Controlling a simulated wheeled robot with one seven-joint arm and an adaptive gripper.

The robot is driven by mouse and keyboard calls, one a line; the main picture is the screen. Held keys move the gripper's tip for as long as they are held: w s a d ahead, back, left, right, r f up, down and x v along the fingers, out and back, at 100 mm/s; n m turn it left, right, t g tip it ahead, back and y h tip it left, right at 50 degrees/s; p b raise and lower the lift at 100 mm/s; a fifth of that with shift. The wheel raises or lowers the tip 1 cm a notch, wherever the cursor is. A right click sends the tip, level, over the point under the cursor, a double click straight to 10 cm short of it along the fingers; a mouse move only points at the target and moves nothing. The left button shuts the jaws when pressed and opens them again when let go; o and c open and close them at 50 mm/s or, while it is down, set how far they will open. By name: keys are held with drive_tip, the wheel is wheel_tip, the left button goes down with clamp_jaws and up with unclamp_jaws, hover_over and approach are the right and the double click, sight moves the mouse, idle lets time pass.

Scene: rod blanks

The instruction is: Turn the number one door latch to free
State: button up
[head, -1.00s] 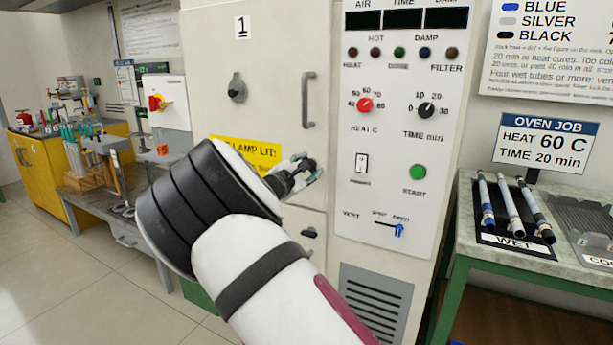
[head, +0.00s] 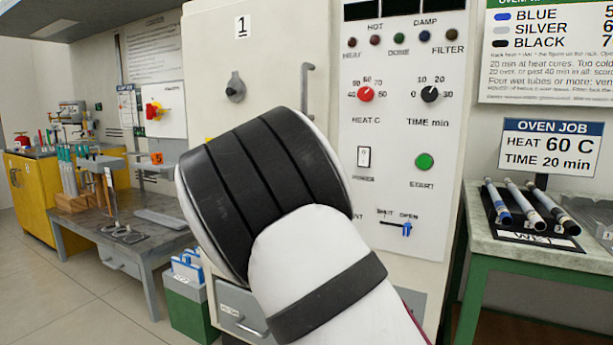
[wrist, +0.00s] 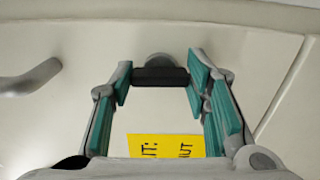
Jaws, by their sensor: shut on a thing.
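The number one door (head: 285,45) is the cream oven door with the "1" sign. Its latch is hidden behind my arm in the head view. In the wrist view, a black latch bar (wrist: 160,76) on a round grey base stands on the door beside the yellow label (wrist: 165,146). My gripper (wrist: 160,80) has its teal-padded fingers at the two ends of the bar, shut on it. The bar lies across the wrist picture, level between the fingers. The gripper does not show in the head view.
The grey door handle (head: 308,92) is close by and also shows in the wrist view (wrist: 30,78). A grey dial (head: 235,87) is on the same door. The control panel (head: 390,130) is to the right, then a bench with tubes (head: 525,205). A workbench (head: 120,225) stands left.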

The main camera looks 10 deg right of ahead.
drive_tip(key=shift+m+b, duration=0.3)
drive_tip(key=shift+b, duration=0.1)
drive_tip(key=o, duration=1.2)
drive_tip(key=shift+c, duration=0.2)
drive_tip(key=v, duration=1.2)
